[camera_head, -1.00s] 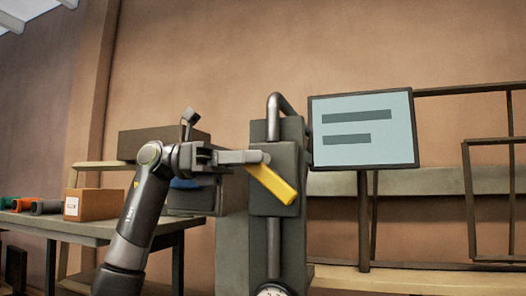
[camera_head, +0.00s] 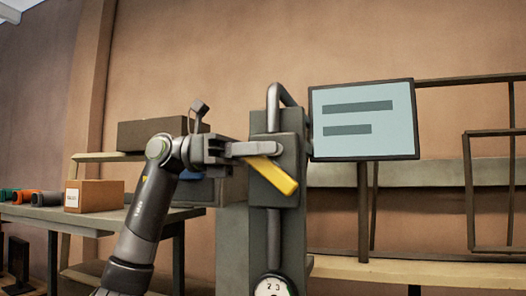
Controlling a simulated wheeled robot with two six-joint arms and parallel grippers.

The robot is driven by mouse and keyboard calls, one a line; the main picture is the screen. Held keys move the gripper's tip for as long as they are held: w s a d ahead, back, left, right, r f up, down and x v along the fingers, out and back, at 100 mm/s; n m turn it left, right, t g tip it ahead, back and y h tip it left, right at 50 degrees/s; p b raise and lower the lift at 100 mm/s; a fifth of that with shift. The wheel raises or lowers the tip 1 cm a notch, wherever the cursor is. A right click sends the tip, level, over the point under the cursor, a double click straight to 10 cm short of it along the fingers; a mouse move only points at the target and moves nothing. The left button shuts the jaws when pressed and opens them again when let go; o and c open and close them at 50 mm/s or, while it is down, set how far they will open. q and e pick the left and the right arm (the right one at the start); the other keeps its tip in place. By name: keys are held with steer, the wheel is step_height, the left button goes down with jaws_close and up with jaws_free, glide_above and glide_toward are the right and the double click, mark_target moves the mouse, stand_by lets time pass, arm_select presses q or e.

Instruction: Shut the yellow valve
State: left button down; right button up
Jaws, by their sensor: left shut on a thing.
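The yellow valve handle (camera_head: 271,175) slants down to the right across the front of a dark grey valve body (camera_head: 288,150). A grey pipe (camera_head: 273,235) runs up through the body and bends over at the top. My left gripper (camera_head: 262,149) reaches in from the left and is shut on the upper left end of the yellow handle. Its fingers hide that end of the handle. A round white dial gauge (camera_head: 272,286) shows at the bottom, partly cut off. My right gripper is not in view.
A screen on a post (camera_head: 362,120) stands right of the valve. A table (camera_head: 60,217) at the left holds a cardboard box (camera_head: 95,196) and several coloured items. Dark frames (camera_head: 495,190) lean at the right, by a long shelf.

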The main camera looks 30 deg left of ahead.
arm_select(q)
steer(key=h+b, duration=0.2)
steer(key=b, duration=0.1)
steer(key=a+f+t+h+b, duration=0.1)
steer(key=b, duration=0.3)
steer(key=h+b, duration=0.2)
steer(key=b, duration=0.1)
steer(key=shift+s+a+f+h, duration=0.15)
steer(key=shift+a+f+h, duration=0.05)
steer(key=shift+f+h, duration=0.15)
steer(key=h+b, duration=0.1)
steer(key=b, duration=0.1)
steer(key=shift+a+t+h+b, duration=0.15)
steer(key=shift+t+h+b, duration=0.15)
steer(key=shift+t+h, duration=0.1)
steer(key=shift+r, duration=0.1)
steer(key=shift+t, duration=0.3)
steer(key=c, duration=1.6)
jaws_free()
steer(key=shift+a, duration=0.1)
